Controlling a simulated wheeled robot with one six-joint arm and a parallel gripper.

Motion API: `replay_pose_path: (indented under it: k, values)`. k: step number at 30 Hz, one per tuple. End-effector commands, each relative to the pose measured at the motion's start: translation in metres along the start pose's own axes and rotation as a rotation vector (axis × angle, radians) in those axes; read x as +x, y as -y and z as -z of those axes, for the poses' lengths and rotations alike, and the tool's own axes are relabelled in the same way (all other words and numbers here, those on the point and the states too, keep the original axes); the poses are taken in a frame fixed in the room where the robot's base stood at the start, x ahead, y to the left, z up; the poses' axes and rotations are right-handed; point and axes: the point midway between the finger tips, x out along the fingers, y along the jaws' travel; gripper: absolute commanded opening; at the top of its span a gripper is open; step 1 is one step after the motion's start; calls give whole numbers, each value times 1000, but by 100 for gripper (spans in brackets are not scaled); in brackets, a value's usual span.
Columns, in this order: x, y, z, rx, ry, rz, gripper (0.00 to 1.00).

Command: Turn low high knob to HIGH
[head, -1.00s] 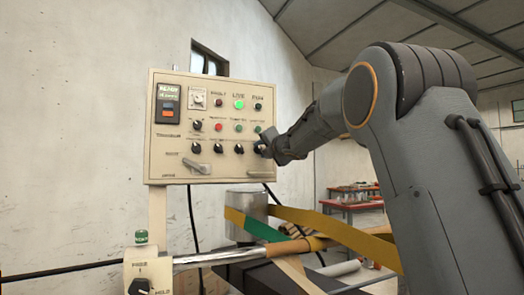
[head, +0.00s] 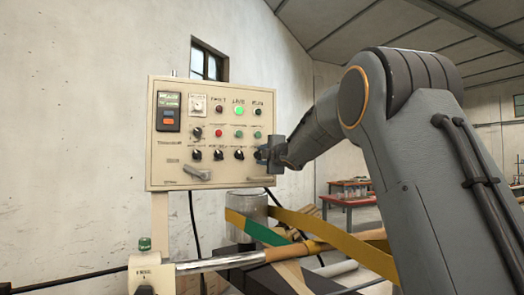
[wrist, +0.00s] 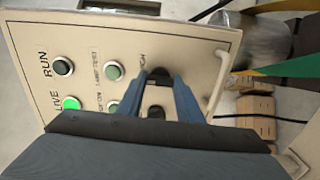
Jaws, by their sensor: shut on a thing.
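The low high knob (wrist: 158,77) is a small black knob at the right end of the lower knob row on the cream control panel (head: 205,178). In the wrist view it sits between the two blue-grey fingers of my gripper (wrist: 160,80), with part of a printed label ending in "GH" just above it. My gripper (head: 268,153) is shut on this knob at the panel's right side in the head view. The fingers hide most of the knob in the head view, so I cannot tell which way its pointer faces.
Other black knobs (head: 218,155) stand in the same row to the left. A lit green LIVE lamp (head: 239,110) and other lamps are above. A grey lever handle (head: 197,172) is at lower left.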

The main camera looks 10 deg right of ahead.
Motion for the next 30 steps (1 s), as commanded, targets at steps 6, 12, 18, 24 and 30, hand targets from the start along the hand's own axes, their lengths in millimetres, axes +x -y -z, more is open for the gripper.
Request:
replay_pose_path:
  k: [6,12,18,24,30]
  values:
    - [-1,-2,0,201,1,2,10]
    - [-1,-2,0,363,1,1,10]
    - [0,0,0,484,1,2,10]
    - [0,0,0,557,1,1,10]
    - [0,0,0,586,1,1,10]
